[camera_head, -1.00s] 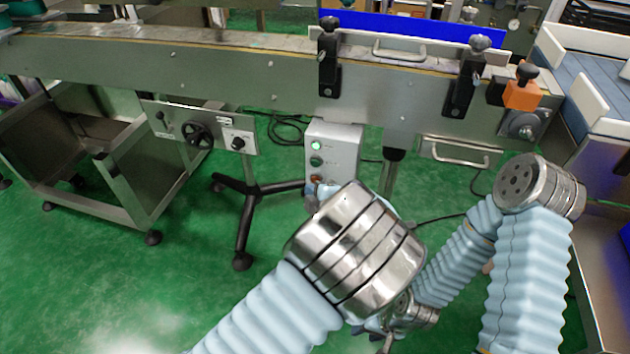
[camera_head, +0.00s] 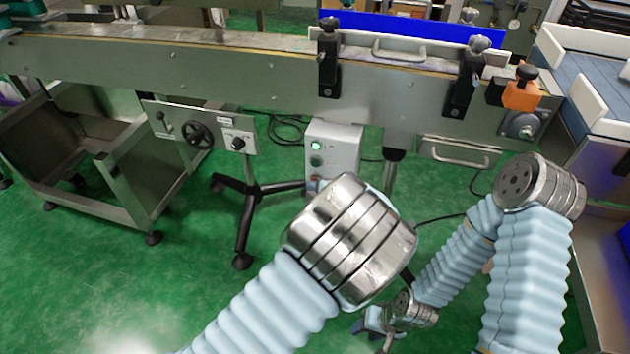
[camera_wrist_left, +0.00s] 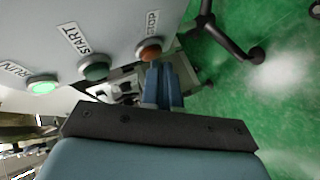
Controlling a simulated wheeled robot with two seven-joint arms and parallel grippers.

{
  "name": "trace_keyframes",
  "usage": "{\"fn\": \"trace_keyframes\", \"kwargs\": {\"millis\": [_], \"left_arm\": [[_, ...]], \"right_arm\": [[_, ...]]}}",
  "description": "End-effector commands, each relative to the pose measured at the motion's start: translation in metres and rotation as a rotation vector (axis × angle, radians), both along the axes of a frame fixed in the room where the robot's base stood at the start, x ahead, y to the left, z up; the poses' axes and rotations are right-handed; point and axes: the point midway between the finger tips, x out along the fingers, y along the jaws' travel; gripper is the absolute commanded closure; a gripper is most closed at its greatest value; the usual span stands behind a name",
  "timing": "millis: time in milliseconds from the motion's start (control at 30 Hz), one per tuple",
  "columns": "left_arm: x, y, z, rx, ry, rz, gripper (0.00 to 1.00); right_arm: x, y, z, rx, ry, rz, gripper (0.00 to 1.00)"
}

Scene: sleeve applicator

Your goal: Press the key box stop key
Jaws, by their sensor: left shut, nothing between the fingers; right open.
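The key box (camera_head: 345,148) is a pale grey box under the conveyor. In the left wrist view its face (camera_wrist_left: 112,30) carries a lit green RUN lamp (camera_wrist_left: 42,86), a dark green START key (camera_wrist_left: 94,68) and an orange-red STOP key (camera_wrist_left: 149,50). My left gripper (camera_wrist_left: 161,68) is shut and empty, its blue fingertips close beside the STOP key; I cannot tell whether they touch it. In the head view my left wrist hides most of that gripper and the box's lower part. My right gripper (camera_head: 370,322) is open, low in the head view, away from the box.
The conveyor (camera_head: 210,68) runs across above the box. A black-footed stand (camera_head: 243,215) is left of the box, below a panel with a handwheel (camera_head: 197,134). A steel frame (camera_head: 100,190) stands further left. Green floor is clear at lower left.

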Motion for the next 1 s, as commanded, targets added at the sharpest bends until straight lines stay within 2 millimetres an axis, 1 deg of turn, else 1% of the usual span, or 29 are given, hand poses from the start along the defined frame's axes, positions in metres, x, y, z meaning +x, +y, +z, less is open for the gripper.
{"fn": "trace_keyframes", "kwargs": {"millis": [300,600,1000], "left_arm": [[0.003,-0.001,0.000,0.000,0.000,0.000,1.00],[0.003,-0.001,0.000,0.000,0.000,0.000,1.00],[-0.013,0.003,0.000,-0.001,0.000,0.000,1.00]], "right_arm": [[0.000,0.000,0.001,0.000,0.000,0.000,0.57],[0.000,0.000,0.000,0.000,0.000,0.000,0.57],[0.000,0.000,-0.005,0.000,0.000,0.000,0.57]]}}
